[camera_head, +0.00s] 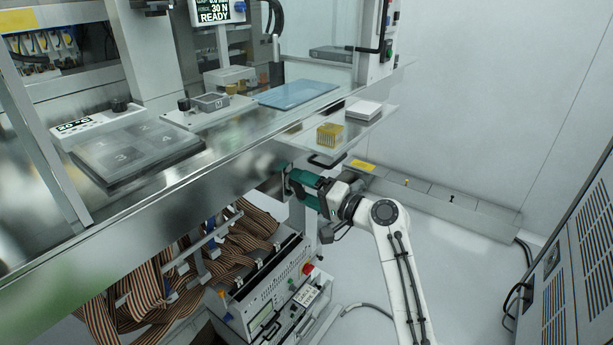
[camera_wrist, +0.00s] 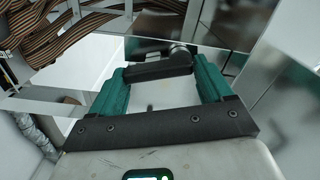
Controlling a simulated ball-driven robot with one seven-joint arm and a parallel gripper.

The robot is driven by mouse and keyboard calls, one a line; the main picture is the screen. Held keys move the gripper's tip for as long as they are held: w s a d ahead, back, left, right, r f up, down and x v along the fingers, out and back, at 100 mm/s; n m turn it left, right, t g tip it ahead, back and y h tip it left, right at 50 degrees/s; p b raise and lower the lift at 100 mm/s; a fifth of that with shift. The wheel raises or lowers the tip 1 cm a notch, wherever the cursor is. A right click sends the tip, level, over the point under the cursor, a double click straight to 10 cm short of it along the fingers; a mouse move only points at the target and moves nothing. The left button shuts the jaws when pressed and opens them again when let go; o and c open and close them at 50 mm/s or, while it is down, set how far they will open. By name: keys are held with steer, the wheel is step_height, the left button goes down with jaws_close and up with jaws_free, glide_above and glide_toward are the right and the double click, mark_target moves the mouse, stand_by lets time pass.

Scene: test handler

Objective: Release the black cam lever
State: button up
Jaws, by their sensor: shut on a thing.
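My gripper (camera_head: 298,186), with green fingers, is under the front edge of the metal bench at the middle of the head view. In the wrist view my gripper (camera_wrist: 158,76) has its two green fingers on either side of a dark bar, which I take to be the black cam lever (camera_wrist: 150,68). A round metal pivot (camera_wrist: 180,54) sits just beyond it. The gripper is shut on the lever. In the head view the fingers and the bench edge mostly hide the lever, so its angle there cannot be told.
The metal bench (camera_head: 150,205) overhangs my gripper. A black handle (camera_head: 327,161) on a shelf holding a yellow block (camera_head: 330,135) is close above. Striped ribbon cables (camera_head: 175,262) and an instrument box (camera_head: 262,305) lie below left.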

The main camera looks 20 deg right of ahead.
steer(key=m+p, duration=0.2)
steer(key=shift+s+f+m, duration=0.15)
steer(key=shift+f+m, duration=0.05)
steer(key=shift+m, duration=0.2)
steer(key=shift+a+f+m+p, duration=0.2)
steer(key=shift+m+p, duration=0.25)
steer(key=shift+m, duration=0.15)
steer(key=shift+s+f, duration=0.1)
steer(key=o, duration=0.8)
steer(key=shift+o, duration=0.8)
steer(key=v, duration=1)
steer(key=shift+s+d+b, duration=0.25)
steer(key=shift+s+b, duration=0.05)
steer(key=shift+b, duration=0.15)
